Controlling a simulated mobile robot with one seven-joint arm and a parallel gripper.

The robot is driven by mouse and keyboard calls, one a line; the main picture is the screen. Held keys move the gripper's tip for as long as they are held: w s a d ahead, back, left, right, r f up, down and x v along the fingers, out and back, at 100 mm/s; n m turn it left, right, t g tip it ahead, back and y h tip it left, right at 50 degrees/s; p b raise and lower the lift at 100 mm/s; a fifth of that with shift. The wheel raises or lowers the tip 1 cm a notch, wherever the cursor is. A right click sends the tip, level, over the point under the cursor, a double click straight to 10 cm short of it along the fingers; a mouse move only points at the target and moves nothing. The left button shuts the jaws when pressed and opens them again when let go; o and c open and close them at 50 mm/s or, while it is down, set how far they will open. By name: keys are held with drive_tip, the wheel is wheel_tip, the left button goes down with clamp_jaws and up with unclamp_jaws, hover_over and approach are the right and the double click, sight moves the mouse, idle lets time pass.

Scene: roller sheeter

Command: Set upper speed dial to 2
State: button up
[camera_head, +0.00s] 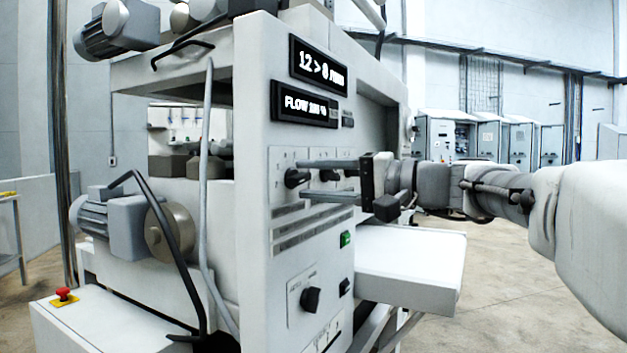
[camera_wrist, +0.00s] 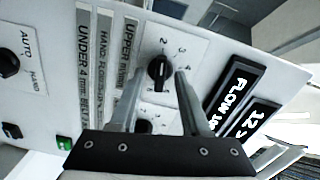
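The dial panel is on the white machine's front face. A black dial (camera_wrist: 158,72) sits on a white numbered plate in the wrist view, between my fingertips, with figures such as 2, 3 and 4 around it. Its light pointer line points roughly up in that picture; its exact setting is hard to read. In the head view the black dial (camera_head: 295,178) is at the panel's left. My gripper (camera_head: 303,181) is open, one finger above the dial and one below. In the wrist view the gripper (camera_wrist: 157,73) shows gaps beside the knob; contact is not visible.
A second dial (camera_wrist: 143,127) is partly hidden by my gripper. Two black displays (camera_head: 318,65) are above the panel, the upper reading about "12 > 8". A green button (camera_head: 345,239), a lower black knob (camera_head: 311,299) and a white shelf (camera_head: 410,265) lie below my gripper.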

drive_tip(key=p+v, duration=0.2)
drive_tip(key=v, duration=1.5)
drive_tip(key=shift+d+p, duration=0.25)
drive_tip(key=shift+p, duration=0.1)
drive_tip(key=shift+f, duration=0.1)
